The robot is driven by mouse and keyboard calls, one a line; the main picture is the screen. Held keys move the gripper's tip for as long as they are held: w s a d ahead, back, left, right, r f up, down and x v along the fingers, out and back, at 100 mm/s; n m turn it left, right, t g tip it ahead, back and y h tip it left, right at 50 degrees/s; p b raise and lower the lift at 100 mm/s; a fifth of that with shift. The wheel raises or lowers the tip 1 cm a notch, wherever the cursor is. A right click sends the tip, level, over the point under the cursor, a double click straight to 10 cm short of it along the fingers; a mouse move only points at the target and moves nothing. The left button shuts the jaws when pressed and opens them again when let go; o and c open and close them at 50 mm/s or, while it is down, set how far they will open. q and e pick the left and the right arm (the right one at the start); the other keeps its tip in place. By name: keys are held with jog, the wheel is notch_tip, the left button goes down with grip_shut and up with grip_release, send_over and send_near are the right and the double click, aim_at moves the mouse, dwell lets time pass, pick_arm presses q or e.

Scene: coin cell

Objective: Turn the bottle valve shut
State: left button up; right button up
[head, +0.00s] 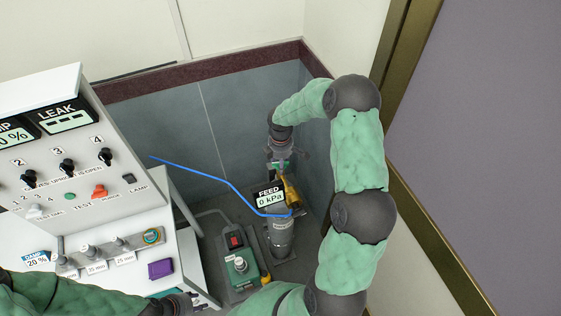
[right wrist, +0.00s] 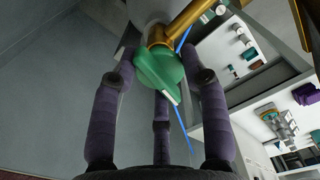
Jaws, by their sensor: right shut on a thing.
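The grey gas bottle (head: 281,238) stands upright on the floor in the corner, with yellow brass fittings (head: 291,192) at its top. The green valve handle (right wrist: 158,72) shows in the right wrist view, with a pale pointer mark on it and a brass pipe (right wrist: 188,22) beside it. My right gripper (head: 279,162) reaches down over the bottle top; its purple-padded fingers (right wrist: 160,92) are shut on the valve handle. In the head view the gripper hides most of the handle. My left gripper (head: 178,304) is dark and partly cut off at the bottom edge; its fingers are unclear.
A FEED display (head: 269,197) reading 0 kPa sits at the bottle, and a blue hose (head: 205,177) runs left from there. A green pump unit (head: 241,268) stands beside the bottle. The white control panel (head: 75,140) fills the left; walls close the corner.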

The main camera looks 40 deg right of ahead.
jog(key=shift+n+p, duration=0.45)
jog(key=shift+n, duration=1.05)
jog(key=o, duration=1.2)
jog(key=shift+c, duration=0.2)
notch_tip(320, 180, up, 12)
